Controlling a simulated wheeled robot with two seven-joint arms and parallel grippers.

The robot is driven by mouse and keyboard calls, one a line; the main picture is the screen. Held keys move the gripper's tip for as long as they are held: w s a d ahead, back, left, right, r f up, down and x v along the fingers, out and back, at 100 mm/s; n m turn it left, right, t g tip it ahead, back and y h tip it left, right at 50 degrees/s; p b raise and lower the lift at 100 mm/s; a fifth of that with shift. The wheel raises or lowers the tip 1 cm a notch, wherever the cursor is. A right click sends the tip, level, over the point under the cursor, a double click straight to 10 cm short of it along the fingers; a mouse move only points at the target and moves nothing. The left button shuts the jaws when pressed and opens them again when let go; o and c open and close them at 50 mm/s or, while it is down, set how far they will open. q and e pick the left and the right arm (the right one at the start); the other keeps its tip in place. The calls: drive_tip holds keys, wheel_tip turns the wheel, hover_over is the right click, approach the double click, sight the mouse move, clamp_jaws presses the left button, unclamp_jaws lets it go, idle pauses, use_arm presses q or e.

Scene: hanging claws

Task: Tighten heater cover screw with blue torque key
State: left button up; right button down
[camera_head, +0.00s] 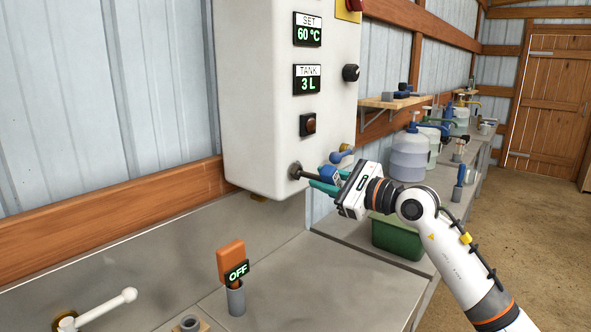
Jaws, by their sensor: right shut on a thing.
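My right gripper (322,186), with teal fingers, is shut on the blue torque key (329,173) at the lower front of the white heater cabinet (262,90). The key's dark shaft (309,175) points left, and its tip meets a dark round screw spot (295,170) low on the cabinet face. Whether the tip is fully seated on the screw cannot be told. The fingers hide part of the key's handle. My left gripper is not in view.
A white lever (105,308) sits at front left. A blue-handled fitting (341,156) is just above my gripper. A green bin (398,238) and jugs (408,155) stand to the right.

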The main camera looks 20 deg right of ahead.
idle(0.3)
drive_tip(key=shift+m+p, duration=0.85)
drive_tip(key=shift+m, duration=0.35)
drive_tip(key=shift+m+p, duration=1)
drive_tip(key=shift+m, duration=0.2)
drive_tip(key=shift+d+m+p, duration=0.1)
drive_tip(key=shift+m+p, duration=1.1)
drive_tip(key=shift+p, duration=0.05)
